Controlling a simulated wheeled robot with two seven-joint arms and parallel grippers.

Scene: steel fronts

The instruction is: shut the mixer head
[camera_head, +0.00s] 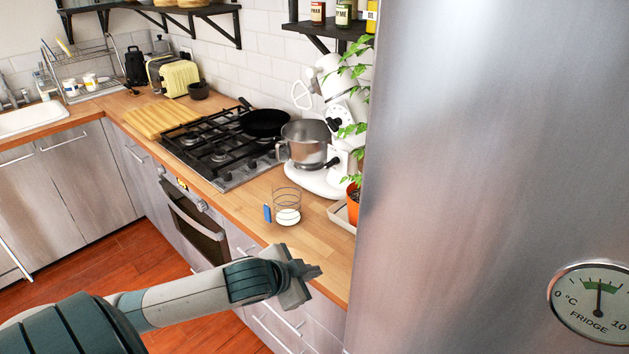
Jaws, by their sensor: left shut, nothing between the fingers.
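The white stand mixer stands on the wooden counter at the right, beside the fridge. Its head (331,78) is tilted up, with the white beater (302,95) sticking out to the left. Its steel bowl (305,143) sits on the white base (312,181) below. Plant leaves hide part of the mixer's right side. My left gripper (314,270) is shut and empty over the counter's front edge, below and in front of the mixer, touching nothing that I can see. My right gripper is not in view.
A potted plant (353,200) stands close to the mixer, next to the tall steel fridge (470,180). The gas hob (222,152) with a black pan (265,122) is to the left.

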